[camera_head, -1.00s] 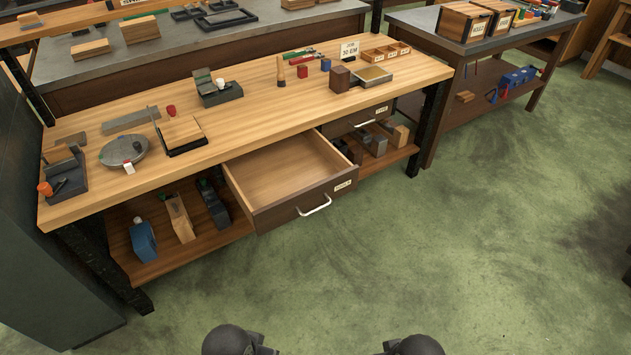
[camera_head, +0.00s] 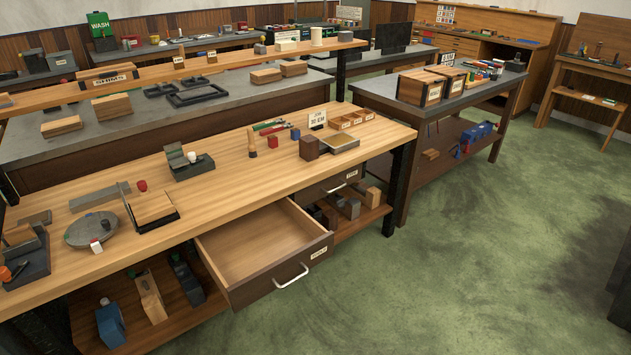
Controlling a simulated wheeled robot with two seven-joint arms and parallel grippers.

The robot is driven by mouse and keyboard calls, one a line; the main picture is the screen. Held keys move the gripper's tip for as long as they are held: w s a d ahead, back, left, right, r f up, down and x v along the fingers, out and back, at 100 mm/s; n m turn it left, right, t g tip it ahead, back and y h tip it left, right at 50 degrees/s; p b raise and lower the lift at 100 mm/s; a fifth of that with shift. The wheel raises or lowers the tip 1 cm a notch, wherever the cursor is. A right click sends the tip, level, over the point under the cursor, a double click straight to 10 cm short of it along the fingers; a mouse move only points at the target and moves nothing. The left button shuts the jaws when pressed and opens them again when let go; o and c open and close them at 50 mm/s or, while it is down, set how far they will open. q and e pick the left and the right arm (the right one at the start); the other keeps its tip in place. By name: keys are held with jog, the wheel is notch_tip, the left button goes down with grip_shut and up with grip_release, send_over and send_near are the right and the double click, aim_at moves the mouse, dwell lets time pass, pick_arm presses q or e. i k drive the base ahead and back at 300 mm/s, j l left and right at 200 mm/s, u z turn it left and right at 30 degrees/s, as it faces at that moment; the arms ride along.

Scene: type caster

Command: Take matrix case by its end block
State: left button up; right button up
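No part is plainly labelled as the matrix case. A small flat plate with a brassy top and grey edges (camera_head: 339,143) lies at the right end of the wooden bench and could be it, but I cannot tell for sure. A dark brown block (camera_head: 309,147) stands beside its left side. The end block is too small to make out. Neither of my grippers is in view.
The wooden bench (camera_head: 240,176) has an open, empty-looking drawer (camera_head: 262,252) jutting from its front. Green floor (camera_head: 480,260) is clear at the right.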

aim_at(310, 147)
jog(key=i+l+u, duration=0.2)
jog(key=i, duration=0.2)
jog(key=i+l+u, duration=0.15)
jog(key=i, duration=0.25)
jog(key=i+l+u, duration=0.2)
jog(key=i+l, duration=0.05)
jog(key=i, duration=0.15)
